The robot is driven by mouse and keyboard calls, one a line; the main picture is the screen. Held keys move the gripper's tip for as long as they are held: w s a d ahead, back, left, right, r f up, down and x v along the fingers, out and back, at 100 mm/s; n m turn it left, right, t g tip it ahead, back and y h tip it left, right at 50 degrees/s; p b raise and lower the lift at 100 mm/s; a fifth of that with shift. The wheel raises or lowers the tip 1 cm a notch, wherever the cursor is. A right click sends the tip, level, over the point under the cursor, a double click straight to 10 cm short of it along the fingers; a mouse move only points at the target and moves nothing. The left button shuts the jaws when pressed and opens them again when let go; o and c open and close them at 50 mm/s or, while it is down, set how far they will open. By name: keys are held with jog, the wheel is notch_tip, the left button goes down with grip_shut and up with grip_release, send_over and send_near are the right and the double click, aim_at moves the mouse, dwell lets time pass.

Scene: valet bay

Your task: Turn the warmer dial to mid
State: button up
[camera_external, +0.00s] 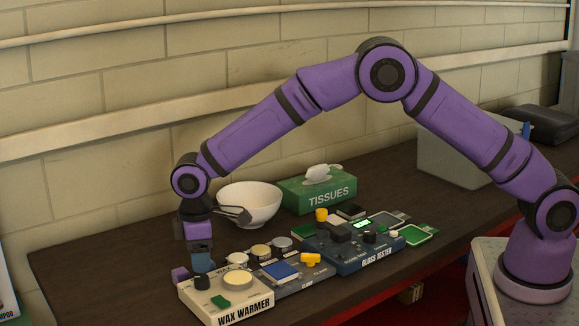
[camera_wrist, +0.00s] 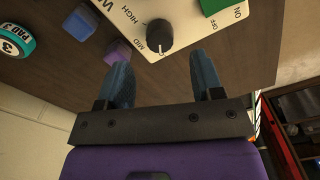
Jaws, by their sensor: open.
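The cream wax warmer (camera_external: 235,307) stands at the front left of the table, with its black dial (camera_external: 202,283) at its left end. In the wrist view the dial (camera_wrist: 159,34) sits beside the printed words HIGH and MID. I cannot tell for sure which mark it points at. My gripper (camera_external: 203,266) hangs just above the dial, pointing down. In the wrist view its two blue fingers (camera_wrist: 161,63) are spread apart and empty, with the dial just beyond the fingertips, roughly centred between them. No contact with the dial shows.
A green switch (camera_external: 220,301) is on the warmer. A purple block (camera_external: 180,274) lies close beside the warmer; a blue block (camera_wrist: 80,23) and a teal round tin (camera_wrist: 14,41) lie farther off. The gloss tester (camera_external: 375,258), bowl (camera_external: 262,203) and tissue box (camera_external: 300,197) stand to the right.

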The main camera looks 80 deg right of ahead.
aim_at(194, 286)
jog(key=shift+f, duration=2.75)
jog(key=c, duration=0.9)
